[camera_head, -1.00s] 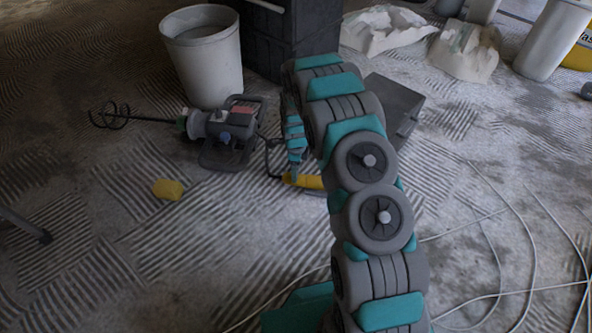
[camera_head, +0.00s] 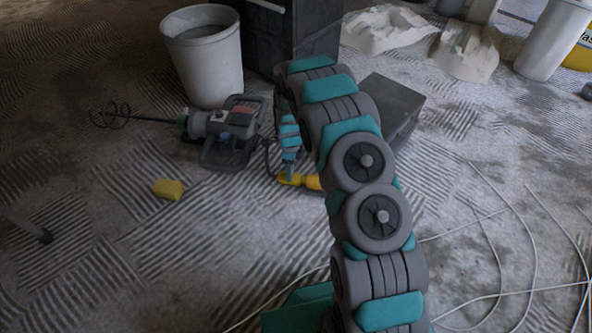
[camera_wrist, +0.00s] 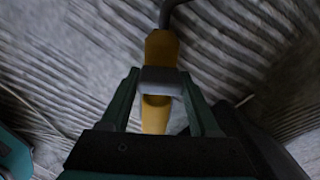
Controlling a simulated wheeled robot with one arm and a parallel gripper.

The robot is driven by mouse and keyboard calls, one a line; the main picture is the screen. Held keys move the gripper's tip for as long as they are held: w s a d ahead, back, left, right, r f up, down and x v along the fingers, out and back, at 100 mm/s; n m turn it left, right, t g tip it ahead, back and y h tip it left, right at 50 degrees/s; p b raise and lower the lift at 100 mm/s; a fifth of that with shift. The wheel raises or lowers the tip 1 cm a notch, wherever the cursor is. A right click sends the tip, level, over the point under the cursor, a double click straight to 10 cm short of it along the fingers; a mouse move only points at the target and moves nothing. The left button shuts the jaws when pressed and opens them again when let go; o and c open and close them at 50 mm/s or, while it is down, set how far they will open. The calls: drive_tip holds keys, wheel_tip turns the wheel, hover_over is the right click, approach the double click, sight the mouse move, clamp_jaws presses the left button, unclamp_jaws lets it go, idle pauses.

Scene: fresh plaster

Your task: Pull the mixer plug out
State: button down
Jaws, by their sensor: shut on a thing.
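The mixer (camera_head: 222,125), with a dark frame and a long whisk, lies on its side on the floor. Its dark cord runs to a yellow plug (camera_head: 287,180) beside my arm. My gripper (camera_head: 290,172) points down and is shut on the plug. In the wrist view the plug (camera_wrist: 161,47) is between my gripper's fingers (camera_wrist: 160,85), with the dark cord leaving its far end. A grey band crosses the yellow there. A second yellow piece, the socket (camera_wrist: 155,118), lies on the near side in line with it. I cannot tell whether the two are apart.
A grey bucket (camera_head: 205,65) stands behind the mixer. A dark flat case (camera_head: 392,108) lies right of my arm. A yellow sponge-like block (camera_head: 168,189) is at left. Thin pale cables (camera_head: 497,240) cross the right floor. Bags (camera_head: 465,52) stand at the back.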

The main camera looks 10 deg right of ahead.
sight(283, 174)
drive_tip(key=shift+w+a, duration=0.3)
drive_tip(key=shift+a, duration=0.4)
drive_tip(key=shift+w+a, duration=0.25)
drive_tip(key=shift+a, duration=0.4)
drive_tip(key=shift+c, duration=0.6)
unclamp_jaws()
drive_tip(key=shift+a, duration=0.1)
wheel_tip(283, 174, up, 8)
drive_tip(key=shift+p, duration=0.35)
